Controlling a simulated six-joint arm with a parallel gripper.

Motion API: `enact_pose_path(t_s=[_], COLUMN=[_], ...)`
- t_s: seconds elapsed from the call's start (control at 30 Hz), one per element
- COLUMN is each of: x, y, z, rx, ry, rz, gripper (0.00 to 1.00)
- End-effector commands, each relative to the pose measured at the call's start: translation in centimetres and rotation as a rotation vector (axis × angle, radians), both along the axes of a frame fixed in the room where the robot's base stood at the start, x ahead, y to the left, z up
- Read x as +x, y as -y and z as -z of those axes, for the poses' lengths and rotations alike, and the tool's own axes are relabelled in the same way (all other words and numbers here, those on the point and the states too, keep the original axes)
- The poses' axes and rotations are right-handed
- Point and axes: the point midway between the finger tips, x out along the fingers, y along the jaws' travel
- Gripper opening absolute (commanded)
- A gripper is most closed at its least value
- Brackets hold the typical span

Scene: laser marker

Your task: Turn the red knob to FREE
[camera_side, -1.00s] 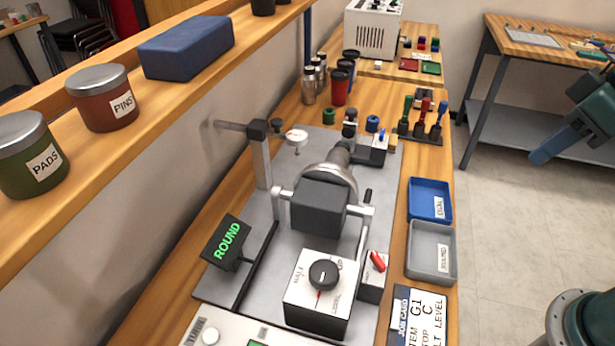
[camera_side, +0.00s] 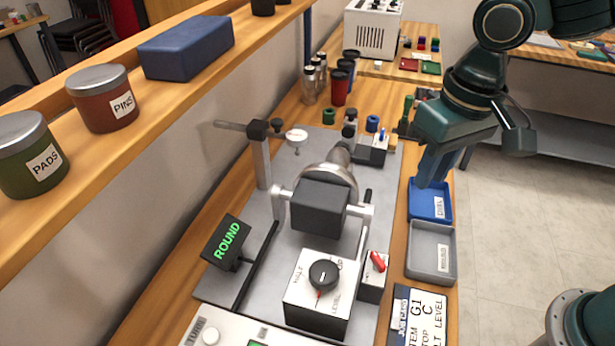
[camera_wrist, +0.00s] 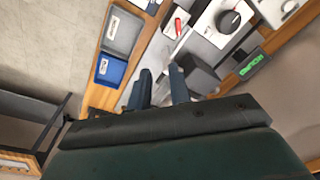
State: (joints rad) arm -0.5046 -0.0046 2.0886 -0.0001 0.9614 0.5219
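The red knob (camera_side: 378,261) sits on a small white-faced box at the right edge of the grey machine plate, beside the larger box with the black dial (camera_side: 323,275). It also shows in the wrist view (camera_wrist: 178,25) near the top. Its pointer is tilted; the lettering by it is too small to read. My gripper (camera_side: 432,182) is above the blue tray, up and to the right of the red knob and well apart from it. In the wrist view its two fingers (camera_wrist: 160,88) are apart with nothing between them.
The blue tray (camera_side: 430,216) and grey tray (camera_side: 411,262) stand right of the plate. A job card (camera_side: 425,318) lies in front of them. Upright tools (camera_side: 406,112) stand behind.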

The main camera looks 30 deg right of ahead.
Motion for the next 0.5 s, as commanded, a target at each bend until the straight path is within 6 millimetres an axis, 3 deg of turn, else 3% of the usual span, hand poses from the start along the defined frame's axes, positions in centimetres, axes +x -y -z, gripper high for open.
enact_pose_path(t_s=[0.2,0.5], x=[0.6,0.6], y=[-4.0,-5.6], z=[2.5,3.5], rx=[-0.031,-0.044], ry=[-0.064,-0.087], rz=[0.039,0.062], gripper=[0.2,0.2])
